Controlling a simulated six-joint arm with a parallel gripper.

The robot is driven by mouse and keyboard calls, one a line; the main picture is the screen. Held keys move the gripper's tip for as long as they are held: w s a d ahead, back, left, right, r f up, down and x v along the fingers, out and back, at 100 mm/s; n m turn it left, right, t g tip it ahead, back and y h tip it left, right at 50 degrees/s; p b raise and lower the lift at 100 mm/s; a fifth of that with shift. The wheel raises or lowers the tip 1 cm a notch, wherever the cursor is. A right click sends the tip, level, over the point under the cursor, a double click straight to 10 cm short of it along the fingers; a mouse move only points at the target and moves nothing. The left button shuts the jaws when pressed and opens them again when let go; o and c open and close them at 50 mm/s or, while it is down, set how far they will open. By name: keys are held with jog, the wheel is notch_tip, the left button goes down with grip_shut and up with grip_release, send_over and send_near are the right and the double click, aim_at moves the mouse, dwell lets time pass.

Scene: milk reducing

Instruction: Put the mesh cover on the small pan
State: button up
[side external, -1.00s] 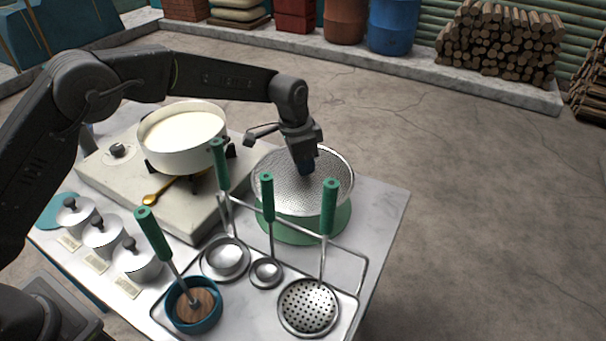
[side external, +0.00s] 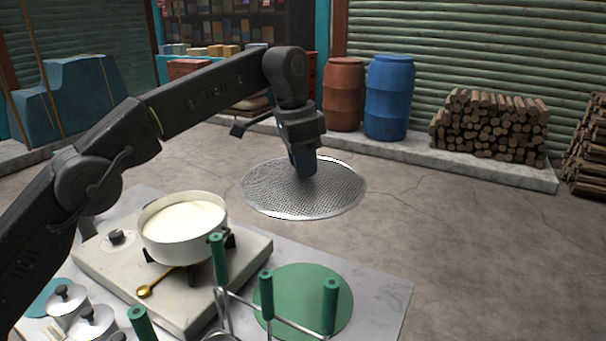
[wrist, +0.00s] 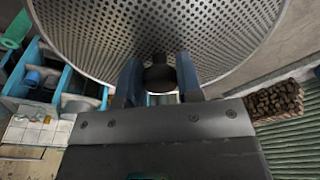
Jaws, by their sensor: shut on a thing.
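The round mesh cover (side external: 262,190) is a wide, perforated metal disc with a shiny rim. My gripper (side external: 303,172) is shut on the cover's central knob and holds it nearly level, in the air above and behind the green round mat. In the wrist view the cover (wrist: 90,35) fills the top, and the dark knob sits between the blue fingers of my gripper (wrist: 160,80). The small white pan (side external: 180,245), full of white liquid, stands on the burner to the left, lower than the cover and apart from it.
The green mat (side external: 312,283) lies bare on the table's right. Green-handled ladles (side external: 217,258) stand upright in a wire rack at the front. A gold spoon (side external: 146,290) rests on the stove slab (side external: 105,265). Small lidded pots (side external: 92,322) stand at front left.

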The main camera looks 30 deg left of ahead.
jog(key=n, duration=0.1)
send_near(265, 166)
jog(key=f, duration=0.5)
jog(key=shift+w+d+f, duration=0.1)
jog(key=shift+d+f, duration=0.1)
jog(key=shift+d, duration=0.2)
jog(key=s+a+n, duration=0.2)
jog(key=s+a, duration=0.1)
jog(key=a, duration=0.7)
jog(key=s+a+n, duration=0.2)
jog(key=s+a, duration=0.2)
jog(key=a, duration=0.6)
notch_tip(265, 166, down, 12)
jog(key=shift+w+d+f+y, duration=0.15)
jog(key=shift+f+y, duration=0.05)
jog(key=shift+y, duration=0.1)
jog(key=shift+f, duration=0.6)
jog(key=o, duration=1.1)
